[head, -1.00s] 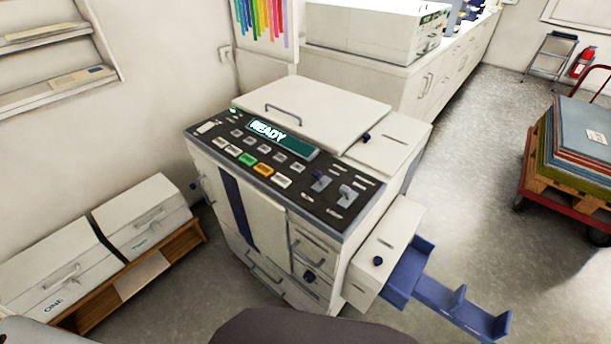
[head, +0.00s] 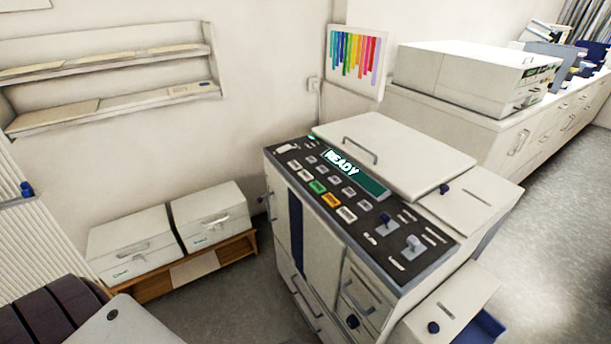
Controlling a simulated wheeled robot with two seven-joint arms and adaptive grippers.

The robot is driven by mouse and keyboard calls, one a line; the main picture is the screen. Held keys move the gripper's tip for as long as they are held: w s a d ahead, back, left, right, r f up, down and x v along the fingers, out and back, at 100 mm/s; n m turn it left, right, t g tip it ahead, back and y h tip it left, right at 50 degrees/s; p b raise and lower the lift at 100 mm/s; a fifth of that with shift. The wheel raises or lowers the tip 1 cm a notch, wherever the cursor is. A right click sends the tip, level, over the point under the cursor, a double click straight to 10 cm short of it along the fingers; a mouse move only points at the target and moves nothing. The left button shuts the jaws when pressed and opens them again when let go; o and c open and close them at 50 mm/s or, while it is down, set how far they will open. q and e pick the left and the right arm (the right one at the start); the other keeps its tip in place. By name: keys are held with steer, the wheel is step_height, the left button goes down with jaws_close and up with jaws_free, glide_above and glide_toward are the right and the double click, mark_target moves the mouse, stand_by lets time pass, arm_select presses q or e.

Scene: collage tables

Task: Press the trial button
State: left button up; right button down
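The copier-like machine (head: 322,235) stands in the middle right of the head view. Its dark sloping control panel (head: 384,262) carries a green display (head: 372,186) that reads READY. Below the display are rows of small buttons. One is green (head: 317,187), one is orange (head: 331,200), and the others are pale, such as the one beside the orange one (head: 346,214). Their labels are too small to read, so I cannot tell which is the trial button. Two lever-like switches (head: 412,243) sit at the panel's right end. Neither of my grippers is in view.
Two white boxes (head: 130,245) stand on a low wooden stand (head: 152,287) left of the machine. Wall shelves (head: 120,113) hang above. A long white counter (head: 470,135) runs behind it. Open floor (head: 560,220) lies to the right.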

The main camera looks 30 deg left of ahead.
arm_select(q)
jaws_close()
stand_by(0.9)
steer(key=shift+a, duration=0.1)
